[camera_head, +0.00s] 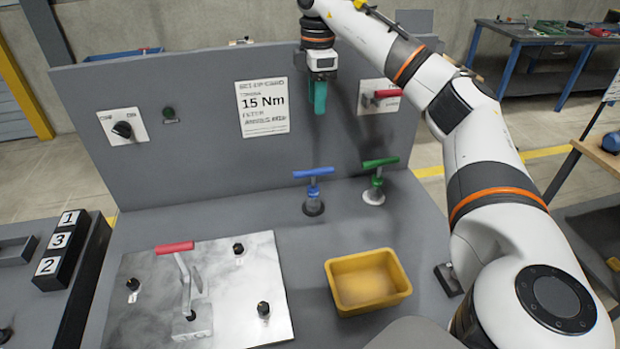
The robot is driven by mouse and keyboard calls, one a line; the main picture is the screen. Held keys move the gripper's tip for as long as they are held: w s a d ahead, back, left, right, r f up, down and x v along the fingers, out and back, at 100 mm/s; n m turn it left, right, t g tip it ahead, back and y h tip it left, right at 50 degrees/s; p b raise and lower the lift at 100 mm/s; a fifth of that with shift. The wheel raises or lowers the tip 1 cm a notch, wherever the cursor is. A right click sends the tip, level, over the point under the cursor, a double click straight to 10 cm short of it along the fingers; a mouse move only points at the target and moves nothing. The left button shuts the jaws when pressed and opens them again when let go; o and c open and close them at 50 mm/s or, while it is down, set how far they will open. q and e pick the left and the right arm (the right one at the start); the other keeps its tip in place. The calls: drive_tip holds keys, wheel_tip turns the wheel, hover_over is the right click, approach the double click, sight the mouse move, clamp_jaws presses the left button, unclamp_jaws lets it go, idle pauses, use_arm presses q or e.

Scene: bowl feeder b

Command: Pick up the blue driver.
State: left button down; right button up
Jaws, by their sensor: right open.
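The blue driver (313,189) has a blue T-shaped handle and stands upright in a dark round base on the grey bench. My right gripper (317,100) is above it and a little behind, in front of the upright back panel, with teal fingers pointing down. It is apart from the driver and holds nothing that I can see. The fingers overlap from this side, so the gap between them does not show. My left gripper is not in view.
A green T-handled driver (376,181) stands close to the right of the blue one. A yellow bin (367,281) sits in front. A metal plate (197,296) with a red-handled clamp (184,283) lies to the left. The back panel (205,170) rises behind.

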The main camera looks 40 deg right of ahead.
drive_tip(key=b, duration=0.9)
hover_over(313, 175)
drive_tip(key=d, duration=0.1)
wheel_tip(313, 175, down, 9)
drive_tip(key=shift+f+b, duration=0.6)
wheel_tip(313, 175, down, 6)
drive_tip(key=shift+f, duration=0.2)
drive_tip(key=shift+w+f+p, duration=0.15)
drive_tip(key=shift+f+p, duration=0.25)
drive_tip(key=shift+f, duration=0.95)
drive_tip(key=shift+w+f+p, duration=0.15)
drive_tip(key=shift+f+p, duration=0.2)
drive_tip(key=shift+f, duration=1)
drive_tip(key=shift+a, duration=0.1)
clamp_jaws()
